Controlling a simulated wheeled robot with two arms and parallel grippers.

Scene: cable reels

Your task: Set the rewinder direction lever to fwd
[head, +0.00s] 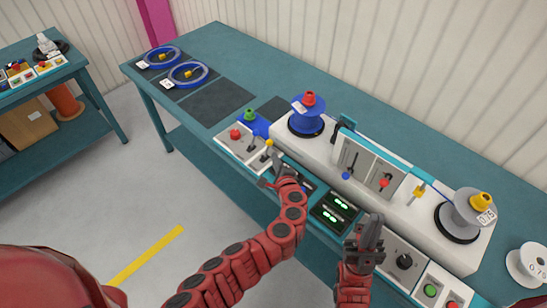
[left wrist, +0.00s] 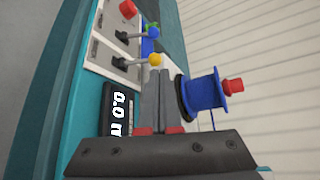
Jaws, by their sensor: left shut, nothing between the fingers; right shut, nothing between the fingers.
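The control panel (head: 228,146) at the front left of the bench carries a lever with a yellow knob (head: 269,142) and a lever with a blue knob (head: 255,134). I cannot read which is the direction lever or its fwd mark. My left gripper (head: 268,178) is shut and empty just in front of the yellow-knobbed lever. In the left wrist view the shut fingertips (left wrist: 160,74) point at the yellow knob (left wrist: 155,60); contact cannot be told. The blue knob (left wrist: 153,32) lies beyond it. My right gripper (head: 368,228) is shut and empty above the bench front.
A red button (head: 235,134) sits on the same panel. The rewinder body holds a blue reel (head: 307,118), a grey reel (head: 470,212), and levers with blue (head: 346,176) and red (head: 384,182) knobs. Displays (head: 334,211) lie in front.

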